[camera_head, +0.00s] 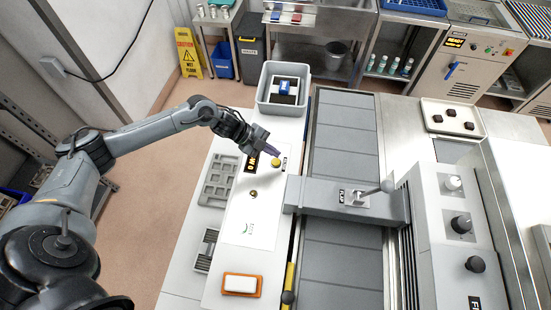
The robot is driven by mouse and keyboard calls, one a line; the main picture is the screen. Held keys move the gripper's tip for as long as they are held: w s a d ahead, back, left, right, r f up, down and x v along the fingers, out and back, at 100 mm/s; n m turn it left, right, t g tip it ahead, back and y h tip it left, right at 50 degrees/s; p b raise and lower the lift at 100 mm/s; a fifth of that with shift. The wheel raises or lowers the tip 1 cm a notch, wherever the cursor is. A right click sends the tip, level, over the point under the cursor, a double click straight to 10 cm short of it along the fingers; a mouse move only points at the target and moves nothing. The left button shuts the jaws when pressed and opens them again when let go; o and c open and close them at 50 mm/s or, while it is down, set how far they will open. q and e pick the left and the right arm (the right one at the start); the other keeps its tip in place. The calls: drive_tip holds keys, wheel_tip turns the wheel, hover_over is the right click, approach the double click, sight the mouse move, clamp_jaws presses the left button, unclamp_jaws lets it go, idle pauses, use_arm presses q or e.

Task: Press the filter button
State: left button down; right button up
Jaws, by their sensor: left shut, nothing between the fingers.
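A round yellow button (276,162) sits on the white control panel (250,228), beside a small dark display with orange characters (252,162). A small label by the button is too small to read, so I cannot tell whether this is the filter button. My left gripper (277,150) is shut and empty. Its fingertips are just beside the yellow button at its upper edge in the picture; I cannot tell whether they touch it. A smaller brass-coloured knob or button (253,194) lies lower on the panel. My right gripper is not in view.
A grey bin (265,100) with a blue-and-black item stands beyond the panel. A grey crossbar with a lever (372,192) spans the belt (340,255) to the right. An orange-rimmed white block (241,285) lies at the panel's near end. A grey mould tray (218,180) is at left.

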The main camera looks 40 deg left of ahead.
use_arm(q)
wheel_tip(320, 180, up, 2)
drive_tip(key=shift+r+p, duration=0.15)
drive_tip(key=shift+p, duration=0.5)
idle(0.3)
